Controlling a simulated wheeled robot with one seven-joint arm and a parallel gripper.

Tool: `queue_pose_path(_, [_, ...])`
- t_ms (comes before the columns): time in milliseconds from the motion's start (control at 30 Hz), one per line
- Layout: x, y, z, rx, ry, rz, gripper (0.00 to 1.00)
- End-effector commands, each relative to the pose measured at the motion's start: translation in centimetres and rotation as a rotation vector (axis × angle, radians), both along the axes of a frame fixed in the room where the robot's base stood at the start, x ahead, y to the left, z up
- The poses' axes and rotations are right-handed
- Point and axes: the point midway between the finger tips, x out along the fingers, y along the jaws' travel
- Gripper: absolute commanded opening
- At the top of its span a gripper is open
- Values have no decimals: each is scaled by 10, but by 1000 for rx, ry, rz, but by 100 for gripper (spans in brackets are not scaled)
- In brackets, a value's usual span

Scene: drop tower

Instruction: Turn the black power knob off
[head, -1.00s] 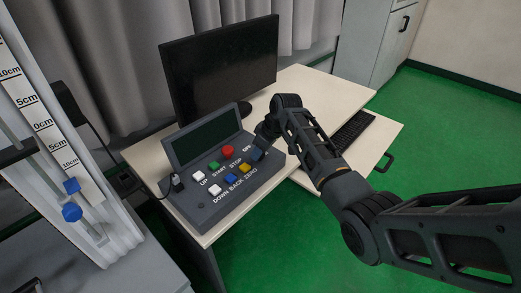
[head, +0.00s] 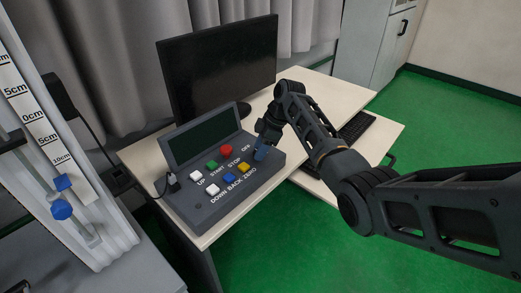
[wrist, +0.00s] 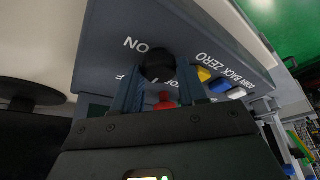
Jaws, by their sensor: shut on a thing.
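The black power knob (wrist: 157,66) sits on the grey control box between the labels ON and OFF. It shows in the wrist view between my two fingertips. My gripper (wrist: 158,78) is shut on it. In the wrist view ON is clear, and OFF is mostly hidden behind a finger. I cannot tell which way the knob points. In the head view my gripper (head: 261,152) is at the right end of the control box (head: 205,214) and hides the knob. The OFF label shows there just left of the gripper.
A red button (head: 226,151), a green button (head: 212,164) and white, blue and yellow buttons lie left of my gripper. The box's small screen (head: 205,138) stands behind them. A monitor (head: 220,70) and a keyboard (head: 355,127) are also on the desk.

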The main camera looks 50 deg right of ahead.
Motion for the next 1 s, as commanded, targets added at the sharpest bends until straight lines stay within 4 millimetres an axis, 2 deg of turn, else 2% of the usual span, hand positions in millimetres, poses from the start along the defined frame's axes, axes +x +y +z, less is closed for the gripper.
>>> queue_pose_path(467, [0,0,0,-1,0,13,11])
queue_pose_path(500, [0,0,0,-1,0,13,46])
queue_pose_path(700, [0,0,0,-1,0,12,65])
queue_pose_path(1000, [0,-1,3,-1,-1,11,65])
